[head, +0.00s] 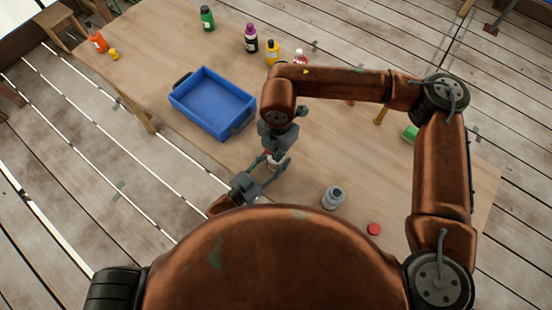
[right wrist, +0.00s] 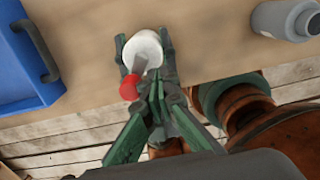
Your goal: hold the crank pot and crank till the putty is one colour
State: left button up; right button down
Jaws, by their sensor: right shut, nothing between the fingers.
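The white crank pot (right wrist: 143,48) stands on the table, with its crank and red knob (right wrist: 130,87) on the near side in the right wrist view. In the head view, the pot (head: 272,162) is mostly hidden behind my grippers. My left gripper (head: 270,170) has a finger on each side of the pot, apparently clamped on it; its fingers also show in the right wrist view (right wrist: 147,50). My right gripper (head: 272,150) points down over the pot. Its fingers (right wrist: 156,88) are shut and empty, close beside the red knob. The putty inside cannot be seen.
A blue tray (head: 250,100) lies left of the pot. A grey jar (head: 334,196) and a red disc (head: 374,229) are to the right. Several bottles, including a green one (head: 207,18) and a purple one (head: 251,38), stand at the back. A green block (head: 410,132) lies right.

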notch_tip(320, 180, up, 7)
jog(key=shift+d, duration=0.15)
dwell(0.8)
dwell(0.4)
pick_arm(q)
jog(key=o, duration=1.3)
